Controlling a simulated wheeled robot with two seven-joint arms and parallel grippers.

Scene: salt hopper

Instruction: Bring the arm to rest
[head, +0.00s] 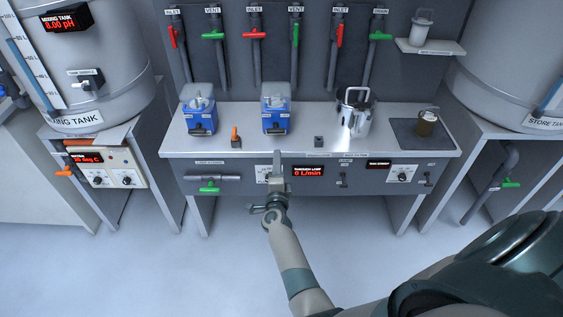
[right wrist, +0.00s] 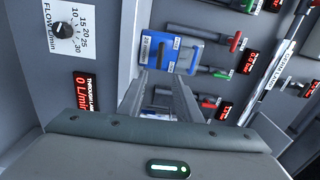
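My right gripper (head: 277,158) is in front of the bench's front panel in the head view, pointing at the bench. In the right wrist view its two fingers (right wrist: 162,76) stand apart, with a gap between them and nothing held. From the head view I cannot tell how far the fingertips are from the panel. My right arm (head: 291,260) reaches up from the lower right. My left gripper and left arm are not in view.
The bench (head: 300,142) carries two blue pump units (head: 201,115) (head: 275,115), a metal vessel (head: 355,112) and a brown jar (head: 427,122). Its panel has a display (head: 309,171) reading 0 L/min. Tanks stand at both sides. The floor (head: 150,285) in front is clear.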

